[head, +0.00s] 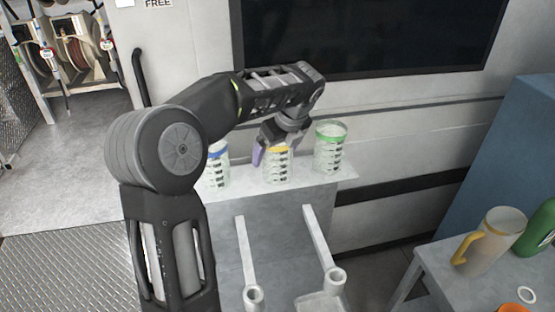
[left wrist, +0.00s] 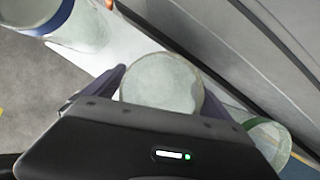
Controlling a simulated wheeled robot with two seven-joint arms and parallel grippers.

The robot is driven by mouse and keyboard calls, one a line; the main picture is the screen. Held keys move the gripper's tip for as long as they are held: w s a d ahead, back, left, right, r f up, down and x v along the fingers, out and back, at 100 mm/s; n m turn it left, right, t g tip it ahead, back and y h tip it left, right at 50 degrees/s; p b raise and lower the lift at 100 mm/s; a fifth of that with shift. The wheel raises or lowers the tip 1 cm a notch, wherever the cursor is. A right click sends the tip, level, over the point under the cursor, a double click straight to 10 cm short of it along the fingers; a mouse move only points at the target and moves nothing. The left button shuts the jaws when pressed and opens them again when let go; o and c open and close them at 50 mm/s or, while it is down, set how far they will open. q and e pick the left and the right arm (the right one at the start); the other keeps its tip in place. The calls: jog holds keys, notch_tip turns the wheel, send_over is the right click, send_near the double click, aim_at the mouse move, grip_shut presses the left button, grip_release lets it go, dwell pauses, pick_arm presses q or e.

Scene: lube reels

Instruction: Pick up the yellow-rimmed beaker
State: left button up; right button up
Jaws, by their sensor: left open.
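The yellow-rimmed beaker (head: 277,169) is clear with dark markings and stands upright on a pale ledge, between a blue-rimmed and a green-rimmed beaker. My left gripper (head: 270,153) is open at its rim, coming from above, and hides part of the rim. In the left wrist view, the beaker's round end (left wrist: 162,82) lies between the two purple-grey fingers of my left gripper (left wrist: 163,88). I cannot tell whether the fingers touch it. My right gripper is not in view.
The blue-rimmed beaker (head: 217,168) stands close on the left, the green-rimmed beaker (head: 330,150) close on the right. A wall with a dark screen (head: 365,35) is behind the ledge (head: 312,177). A yellow-handled jug (head: 492,240) stands on a side table at right.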

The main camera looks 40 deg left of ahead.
pick_arm(q)
jog(key=shift+x, duration=0.8)
jog(key=c, duration=1.5)
